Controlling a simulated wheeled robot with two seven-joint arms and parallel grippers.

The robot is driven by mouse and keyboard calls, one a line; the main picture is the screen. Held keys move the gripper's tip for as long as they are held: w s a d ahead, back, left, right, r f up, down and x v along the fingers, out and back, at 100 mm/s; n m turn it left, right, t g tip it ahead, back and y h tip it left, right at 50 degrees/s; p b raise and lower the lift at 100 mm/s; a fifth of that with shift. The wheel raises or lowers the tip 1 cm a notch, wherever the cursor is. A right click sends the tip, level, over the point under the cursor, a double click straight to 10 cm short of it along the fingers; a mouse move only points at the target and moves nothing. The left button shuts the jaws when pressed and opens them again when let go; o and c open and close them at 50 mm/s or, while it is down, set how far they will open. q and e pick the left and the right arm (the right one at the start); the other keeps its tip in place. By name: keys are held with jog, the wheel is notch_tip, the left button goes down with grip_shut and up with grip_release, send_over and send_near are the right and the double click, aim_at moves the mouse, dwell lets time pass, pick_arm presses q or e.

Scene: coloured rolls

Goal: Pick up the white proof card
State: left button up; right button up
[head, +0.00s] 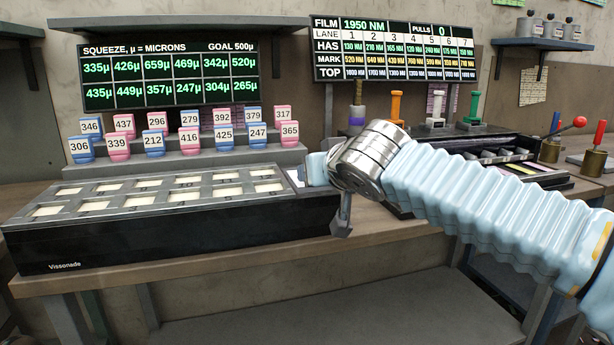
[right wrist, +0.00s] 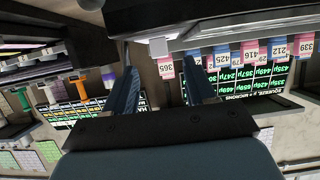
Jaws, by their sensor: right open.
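A small white piece, which looks like the white proof card (head: 295,177), is at the right end of the long black box, partly hidden by my right arm. In the right wrist view a white block-like piece (right wrist: 158,47) shows beside the dark box, beyond the gap between my fingers. My right gripper (right wrist: 160,78) is open, with its two dark fingers apart and nothing between them. In the head view one fingertip of it (head: 342,226) hangs by the box's right end; the wrist hides the rest. My left gripper is not in view.
The black box (head: 180,235) with rows of pale windows stands on the bench. Numbered pink and blue rolls (head: 290,134) stand on steps behind it. Coloured-handled stands (head: 396,105) and a dark tray (head: 490,148) are to the right. Two display boards (head: 158,77) stand behind.

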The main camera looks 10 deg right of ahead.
jog(key=p+x, duration=0.1)
jog(key=x, duration=0.4)
jog(key=shift+w, duration=0.15)
grip_shut()
